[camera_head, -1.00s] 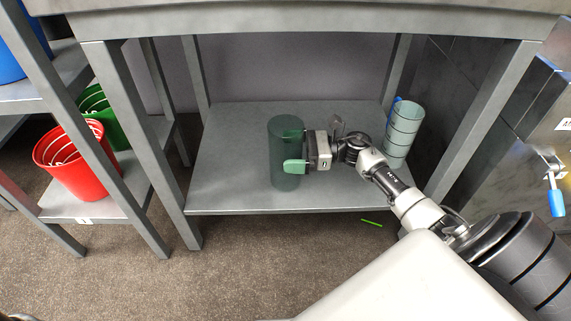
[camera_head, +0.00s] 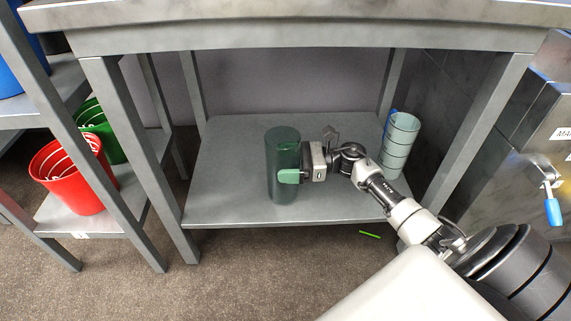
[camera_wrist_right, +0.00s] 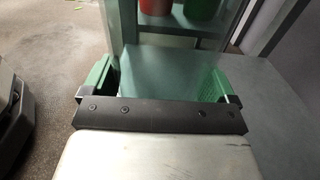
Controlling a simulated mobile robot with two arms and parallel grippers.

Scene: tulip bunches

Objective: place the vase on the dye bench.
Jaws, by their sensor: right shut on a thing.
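The vase is a dark green, see-through cylinder (camera_head: 283,160). It stands upright at the lower shelf (camera_head: 225,165) of a grey metal bench, near the front middle. My right gripper (camera_head: 289,176) reaches in from the right and is shut on the vase at about mid-height, one green pad showing on its near side. In the right wrist view the green pads of the gripper (camera_wrist_right: 160,85) sit at both sides of the clear vase wall (camera_wrist_right: 160,62). The bench's top (camera_head: 300,35) shows above; I cannot tell whether it is the dye bench. My left gripper is not in view.
A stack of pale green ribbed vessels (camera_head: 400,145) stands at the shelf's right end. Bench legs (camera_head: 140,160) flank the opening. Red (camera_head: 72,178) and green (camera_head: 100,128) buckets sit on the left rack. A small green piece (camera_head: 370,234) lies on the floor.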

